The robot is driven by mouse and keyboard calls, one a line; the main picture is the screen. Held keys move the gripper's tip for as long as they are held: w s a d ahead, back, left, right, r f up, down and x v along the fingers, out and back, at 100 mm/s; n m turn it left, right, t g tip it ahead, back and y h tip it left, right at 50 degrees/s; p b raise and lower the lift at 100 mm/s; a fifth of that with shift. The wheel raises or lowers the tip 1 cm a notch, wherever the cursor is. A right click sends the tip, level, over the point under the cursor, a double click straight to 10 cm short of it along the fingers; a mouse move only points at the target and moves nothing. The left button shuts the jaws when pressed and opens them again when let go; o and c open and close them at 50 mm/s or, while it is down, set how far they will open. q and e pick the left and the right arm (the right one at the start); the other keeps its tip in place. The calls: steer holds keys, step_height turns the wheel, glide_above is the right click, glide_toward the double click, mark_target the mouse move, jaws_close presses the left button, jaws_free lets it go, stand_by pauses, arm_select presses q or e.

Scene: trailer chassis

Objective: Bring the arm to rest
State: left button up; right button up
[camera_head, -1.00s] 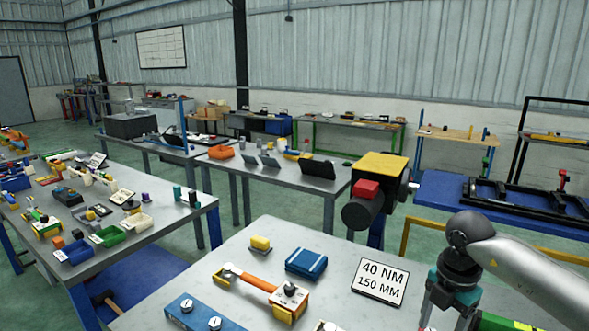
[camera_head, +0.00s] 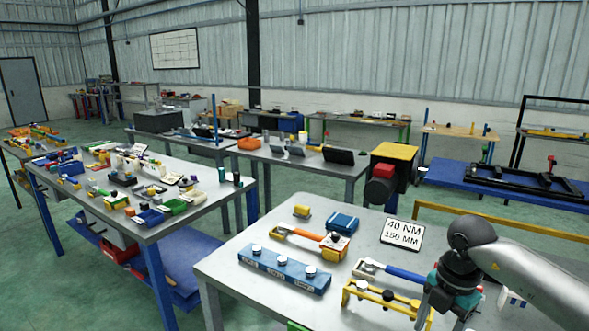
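My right arm comes in from the right edge, grey with a dark wrist joint. My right gripper (camera_head: 443,312) has a teal band and points down over the right front part of the near workbench (camera_head: 225,270). Its fingertips are at or below the lower picture edge, so I cannot tell its opening or whether it holds anything. My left gripper is not in view.
The near bench carries a blue block with white knobs (camera_head: 284,269), an orange-handled tool (camera_head: 310,236), a blue-handled tool (camera_head: 397,271), a blue box (camera_head: 342,222) and a "40 NM 150 MM" sign (camera_head: 402,234). A cluttered bench (camera_head: 165,225) stands left. Green floor lies between.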

steer(key=w+a+f+m+t+y+b, duration=0.1)
steer(key=a+f+t+y+b, duration=0.1)
steer(key=a+f+y, duration=0.6)
steer(key=a+f+m+t+y+b, duration=0.15)
steer(key=a+f+y, duration=0.35)
steer(key=a, duration=0.5)
steer(key=d+f+m+t+h+b, duration=0.4)
steer(key=f+m+t, duration=0.35)
steer(key=f, duration=0.55)
steer(key=s+d+f+m+g+h+b, duration=0.1)
steer(key=s+d+f+m+h, duration=0.3)
steer(key=s+f, duration=0.45)
steer(key=s+d+f+m+g+h+b, duration=0.1)
steer(key=s+d+f+m+h, duration=0.3)
steer(key=f, duration=0.7)
arm_select(q)
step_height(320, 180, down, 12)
steer(key=b, duration=0.2)
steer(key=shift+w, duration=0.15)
arm_select(e)
steer(key=s+f+m+g, duration=0.1)
steer(key=s+f+g, duration=0.3)
steer(key=s, duration=1)
steer(key=s+f+m+g+h, duration=0.1)
steer(key=s+f+g, duration=0.3)
steer(key=s+f, duration=0.4)
steer(key=s+a+m, duration=0.1)
steer(key=s, duration=0.6)
steer(key=shift+s+h, duration=0.25)
steer(key=shift+h, duration=0.05)
